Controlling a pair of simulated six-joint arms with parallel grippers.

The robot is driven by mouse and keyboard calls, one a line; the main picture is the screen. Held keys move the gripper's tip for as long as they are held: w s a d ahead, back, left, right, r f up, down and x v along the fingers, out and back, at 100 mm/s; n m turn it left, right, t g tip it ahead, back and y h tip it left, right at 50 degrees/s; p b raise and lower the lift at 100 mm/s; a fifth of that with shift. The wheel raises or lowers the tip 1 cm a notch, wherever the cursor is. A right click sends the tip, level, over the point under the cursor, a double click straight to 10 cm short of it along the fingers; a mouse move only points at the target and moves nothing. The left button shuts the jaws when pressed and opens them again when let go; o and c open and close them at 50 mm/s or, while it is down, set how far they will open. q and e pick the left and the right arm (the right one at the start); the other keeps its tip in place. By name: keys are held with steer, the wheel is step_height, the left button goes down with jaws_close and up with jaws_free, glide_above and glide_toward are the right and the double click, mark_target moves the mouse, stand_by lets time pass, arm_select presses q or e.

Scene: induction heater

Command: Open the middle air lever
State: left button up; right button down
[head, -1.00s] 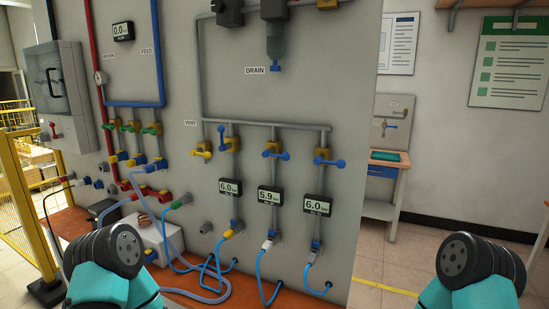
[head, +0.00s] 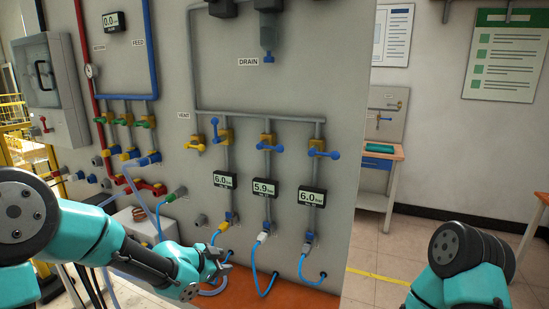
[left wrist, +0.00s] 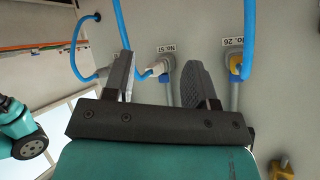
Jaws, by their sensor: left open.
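The middle air lever (head: 268,141) is blue and sits on a yellow valve in the middle of three grey pipes, lying crosswise to its pipe. The left blue lever (head: 216,129) stands nearly along its pipe; the right blue lever (head: 322,154) lies crosswise. My left gripper (head: 222,263) is open and empty, low in front of the panel near the hose fittings, well below and left of the middle lever. In the left wrist view its fingers (left wrist: 158,88) are apart, with a white-collared hose fitting (left wrist: 158,70) behind the gap. My right gripper is out of frame; only its arm shows.
Pressure displays (head: 264,188) hang below the levers, with blue hoses (head: 262,262) looping beneath. A yellow vent lever (head: 195,147) is left of the blue ones. Red and blue pipework fills the panel's left. Space in front of the middle and right levers is clear.

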mark_target(273, 148)
arm_select(q)
steer(key=s+d+r+m+t+h, duration=0.1)
steer(key=r+m, duration=0.6)
steer(key=r, duration=1.1)
steer(key=s+d+r+m+t+h, duration=0.1)
steer(key=r+m, duration=0.5)
steer(key=r, duration=1.2)
steer(key=shift+s+d+r+m+t+h, duration=0.2)
steer(key=shift+s+d+m+t+h, duration=0.2)
steer(key=shift+s+d+h, duration=0.7)
steer(key=shift+a, duration=0.1)
steer(key=x, duration=1.7)
steer(key=shift+w+f, duration=0.15)
steer(key=shift+f, duration=0.25)
jaws_close()
